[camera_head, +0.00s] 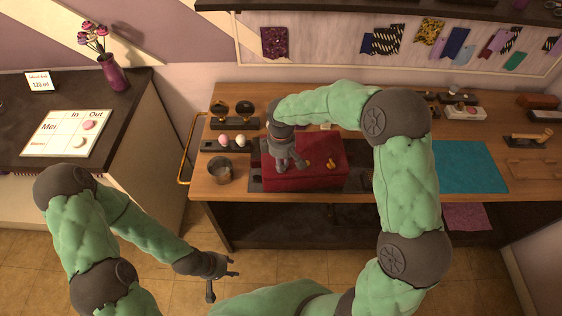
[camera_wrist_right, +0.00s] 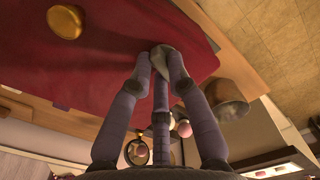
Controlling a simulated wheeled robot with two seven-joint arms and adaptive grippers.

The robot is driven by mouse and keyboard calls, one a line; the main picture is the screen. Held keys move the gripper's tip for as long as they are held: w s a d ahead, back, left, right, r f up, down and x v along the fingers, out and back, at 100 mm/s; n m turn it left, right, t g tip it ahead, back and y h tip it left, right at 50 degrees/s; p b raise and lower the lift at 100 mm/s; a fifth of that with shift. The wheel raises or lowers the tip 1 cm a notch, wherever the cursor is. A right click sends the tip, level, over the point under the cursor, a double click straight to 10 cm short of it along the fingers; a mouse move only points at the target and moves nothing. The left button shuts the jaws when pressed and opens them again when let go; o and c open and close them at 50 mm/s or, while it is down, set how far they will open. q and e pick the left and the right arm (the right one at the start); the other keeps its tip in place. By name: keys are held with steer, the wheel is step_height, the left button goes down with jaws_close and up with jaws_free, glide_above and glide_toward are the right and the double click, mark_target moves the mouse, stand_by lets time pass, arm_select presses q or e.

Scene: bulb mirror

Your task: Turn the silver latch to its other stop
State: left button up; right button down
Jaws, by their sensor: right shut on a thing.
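The silver latch (camera_wrist_right: 167,57) shows in the right wrist view, on a dark red box (camera_wrist_right: 105,45) near its edge. My right gripper (camera_wrist_right: 161,66) is shut on the latch, with a finger on each side. In the head view my right gripper (camera_head: 291,166) reaches down to the left part of the red box (camera_head: 325,180), and I cannot make out the latch there. A gold knob or latch (camera_head: 331,163) sits on the box to the right of that gripper. My left gripper (camera_head: 225,277) hangs low over the floor in front of the table, open and empty.
A metal pot (camera_head: 220,171), a holder with pale egg-like pieces (camera_head: 224,141) and dark round stands (camera_head: 245,108) stand left of the box. A teal mat (camera_head: 468,167) lies to the right. My right arm covers the table between.

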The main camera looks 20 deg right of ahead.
steer(key=m, duration=0.5)
steer(key=shift+d+m, duration=0.1)
steer(key=shift+m, duration=0.2)
steer(key=m, duration=0.5)
steer(key=shift+s+b, duration=0.15)
steer(key=shift+b, duration=0.25)
steer(key=shift+m, duration=0.4)
steer(key=c, duration=1.2)
jaws_free()
step_height(320, 180, up, 12)
